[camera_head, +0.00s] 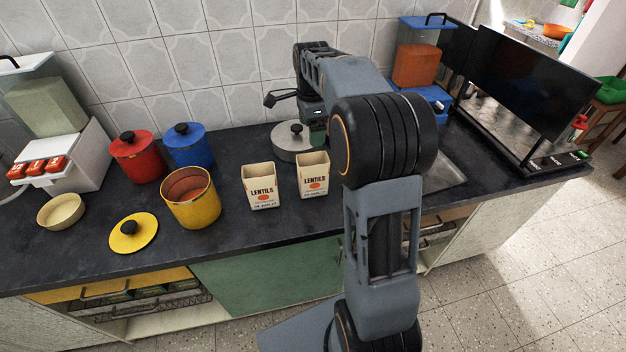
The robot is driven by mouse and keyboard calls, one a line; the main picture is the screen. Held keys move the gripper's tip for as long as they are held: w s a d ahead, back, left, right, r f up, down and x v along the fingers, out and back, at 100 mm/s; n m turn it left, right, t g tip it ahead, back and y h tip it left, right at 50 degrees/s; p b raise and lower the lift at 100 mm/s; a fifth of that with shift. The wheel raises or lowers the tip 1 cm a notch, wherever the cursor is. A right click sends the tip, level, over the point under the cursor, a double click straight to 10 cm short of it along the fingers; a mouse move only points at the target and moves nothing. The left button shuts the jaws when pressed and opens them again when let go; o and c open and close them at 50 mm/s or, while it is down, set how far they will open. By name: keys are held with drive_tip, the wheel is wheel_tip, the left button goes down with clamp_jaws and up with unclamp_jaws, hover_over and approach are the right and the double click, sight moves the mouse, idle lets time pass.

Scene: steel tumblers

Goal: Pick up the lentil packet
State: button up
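Two open-topped cream cartons printed "LENTILS" stand upright on the dark counter, a left lentil packet (262,188) and a right lentil packet (313,178). They are close together with a small gap between them. My gripper (284,98) is behind and above the packets, near the tiled wall, apart from both. One dark finger shows pointing left; the rest is partly hidden by my arm, so its opening cannot be made out. I see nothing held in it.
Red (137,158) and blue (187,146) canisters stand behind. A black screen (533,80) is at right.

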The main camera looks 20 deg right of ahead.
approach(313, 163)
drive_tip(key=s+a+f, duration=0.1)
drive_tip(key=s, duration=0.1)
drive_tip(key=shift+m, duration=0.4)
drive_tip(key=shift+f+p, duration=0.3)
drive_tip(key=shift+f, duration=3.05)
drive_tip(key=shift+r, duration=0.1)
drive_tip(key=c, duration=1.6)
